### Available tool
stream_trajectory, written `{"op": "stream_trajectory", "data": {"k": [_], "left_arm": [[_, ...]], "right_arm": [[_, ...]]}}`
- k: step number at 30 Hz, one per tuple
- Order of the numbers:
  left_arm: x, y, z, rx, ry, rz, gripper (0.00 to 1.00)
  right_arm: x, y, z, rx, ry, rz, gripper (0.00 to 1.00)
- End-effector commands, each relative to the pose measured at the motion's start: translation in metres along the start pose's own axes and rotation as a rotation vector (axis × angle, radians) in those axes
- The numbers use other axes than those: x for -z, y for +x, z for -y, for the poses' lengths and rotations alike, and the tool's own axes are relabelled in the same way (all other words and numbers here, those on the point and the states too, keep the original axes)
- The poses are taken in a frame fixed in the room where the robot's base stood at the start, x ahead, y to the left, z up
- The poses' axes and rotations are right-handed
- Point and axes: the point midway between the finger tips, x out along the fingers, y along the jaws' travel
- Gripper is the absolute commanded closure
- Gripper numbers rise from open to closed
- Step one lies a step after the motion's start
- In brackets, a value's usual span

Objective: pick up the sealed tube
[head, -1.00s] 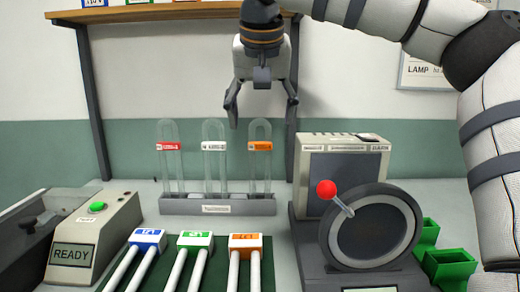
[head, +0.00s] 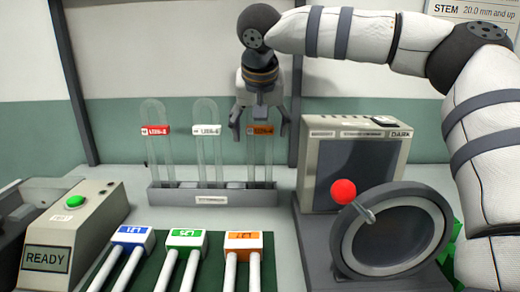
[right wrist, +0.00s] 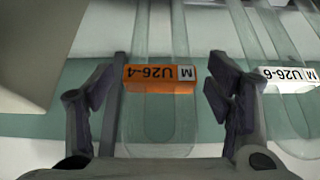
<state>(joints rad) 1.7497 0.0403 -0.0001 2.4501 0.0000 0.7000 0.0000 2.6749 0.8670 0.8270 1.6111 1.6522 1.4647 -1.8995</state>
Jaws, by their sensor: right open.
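Three upright clear glass tubes stand in a grey rack (head: 212,198): one with a red label (head: 156,131), one with a white label (head: 208,130) and one with an orange label (head: 260,130). All show rounded tops, and I cannot tell which is the sealed one. My right gripper (head: 260,132) is open around the upper part of the orange-labelled tube. In the right wrist view its fingers (right wrist: 160,95) stand either side of the orange label, which reads U26-4, with gaps. The white label (right wrist: 288,79) is beyond the finger on the right. My left gripper is out of view.
A grey machine (head: 318,165) with a round dial (head: 394,235) and red-knobbed lever (head: 343,191) stands close right of the rack. A READY box (head: 68,228) is at the left. Blue, green and orange labelled holders (head: 186,238) with white rods lie in front.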

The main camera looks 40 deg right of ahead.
Motion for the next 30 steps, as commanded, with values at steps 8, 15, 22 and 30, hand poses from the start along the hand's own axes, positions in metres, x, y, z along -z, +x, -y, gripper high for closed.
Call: {"op": "stream_trajectory", "data": {"k": [8,15,22,30], "left_arm": [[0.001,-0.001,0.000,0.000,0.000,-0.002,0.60],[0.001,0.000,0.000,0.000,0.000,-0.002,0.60],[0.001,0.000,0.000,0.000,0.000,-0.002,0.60],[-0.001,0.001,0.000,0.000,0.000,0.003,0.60]], "right_arm": [[0.001,0.004,0.000,0.001,0.001,-0.002,0.31],[0.001,0.004,0.000,0.001,0.001,-0.002,0.81],[0.001,0.003,0.000,0.001,0.001,-0.002,0.81],[0.029,-0.045,0.001,0.003,0.004,-0.006,0.81]]}}
